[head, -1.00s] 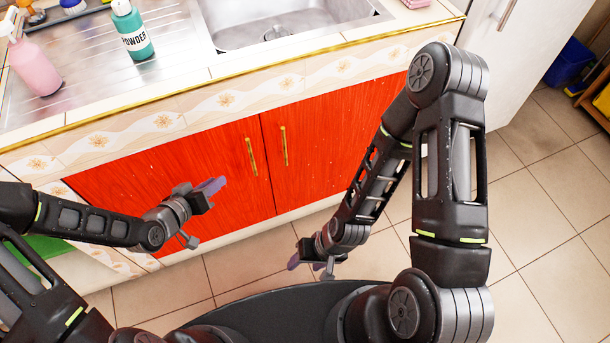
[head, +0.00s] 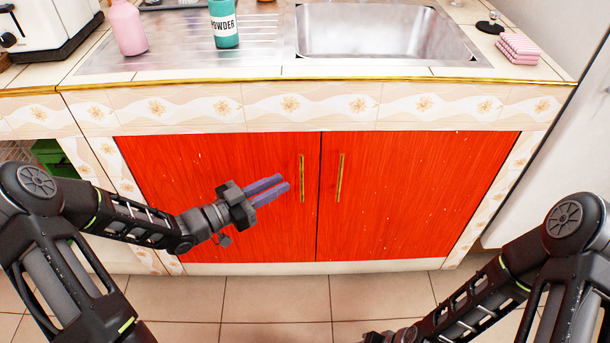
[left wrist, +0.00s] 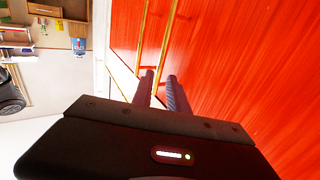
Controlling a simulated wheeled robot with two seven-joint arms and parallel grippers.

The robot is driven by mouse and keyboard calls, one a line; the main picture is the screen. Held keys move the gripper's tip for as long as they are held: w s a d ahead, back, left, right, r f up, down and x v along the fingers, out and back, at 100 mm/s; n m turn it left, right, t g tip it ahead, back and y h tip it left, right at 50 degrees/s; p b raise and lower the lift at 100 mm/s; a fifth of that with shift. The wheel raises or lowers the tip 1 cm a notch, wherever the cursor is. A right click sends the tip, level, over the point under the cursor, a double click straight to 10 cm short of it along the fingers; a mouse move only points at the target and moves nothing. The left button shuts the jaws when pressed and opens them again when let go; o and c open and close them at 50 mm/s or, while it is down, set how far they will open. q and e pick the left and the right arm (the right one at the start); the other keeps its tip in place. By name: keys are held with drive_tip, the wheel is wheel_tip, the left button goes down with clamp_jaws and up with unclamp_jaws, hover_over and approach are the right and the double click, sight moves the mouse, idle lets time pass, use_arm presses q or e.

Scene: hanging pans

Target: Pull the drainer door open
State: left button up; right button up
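The drainer door is the left of two red doors (head: 215,165) under the sink, and it is closed flush with its neighbour. A slim upright gold handle (head: 302,178) is fixed near its right edge. My left gripper (head: 285,183) is in front of this door, just left of its handle and apart from it. Its purple fingers are parallel with a narrow empty gap between them. The left wrist view also shows the fingers (left wrist: 162,82), with gold bars (left wrist: 166,45) beyond them against the red face. My right gripper is cut off below the head view.
The right red door (head: 420,195) has its own gold handle (head: 340,178) close by. The counter edge (head: 320,82) runs above the doors. A powder bottle (head: 224,25) and pink bottle (head: 128,27) stand on the counter. Tiled floor (head: 280,300) in front is clear.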

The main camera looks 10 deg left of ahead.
use_arm(q)
drive_tip(key=b+x, duration=0.1)
drive_tip(key=x, duration=0.6)
drive_tip(key=shift+w+d, duration=0.25)
drive_tip(key=shift+w, duration=0.05)
drive_tip(key=shift+c, duration=0.3)
clamp_jaws()
idle(1.0)
